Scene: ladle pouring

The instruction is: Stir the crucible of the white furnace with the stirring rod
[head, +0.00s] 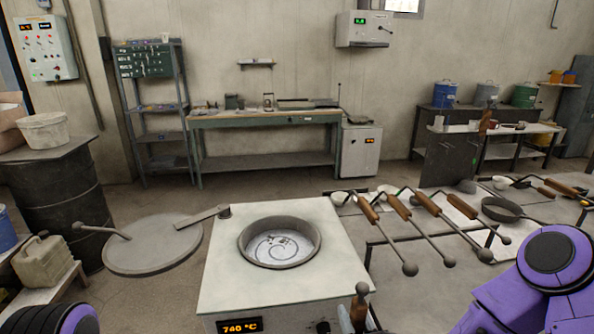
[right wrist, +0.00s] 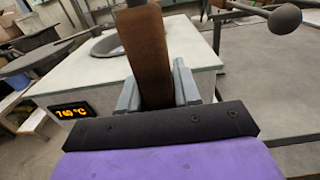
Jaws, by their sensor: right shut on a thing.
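The white furnace (head: 225,285) stands in the middle of the head view with its display reading 740 °C. Its round grey crucible (head: 280,243) is open at the top, with a pale, dark-streaked surface inside. My right gripper (right wrist: 157,85) is shut on the brown wooden handle of the stirring rod (right wrist: 150,50), in front of the furnace. The handle rises from the jaws and a dark shaft leaves the top of the wrist picture. The rod also shows at the bottom of the head view (head: 358,312), outside the crucible. My left gripper is out of view.
A round grey lid (head: 152,246) is left of the furnace. A workbench (head: 265,117) stands at the back wall.

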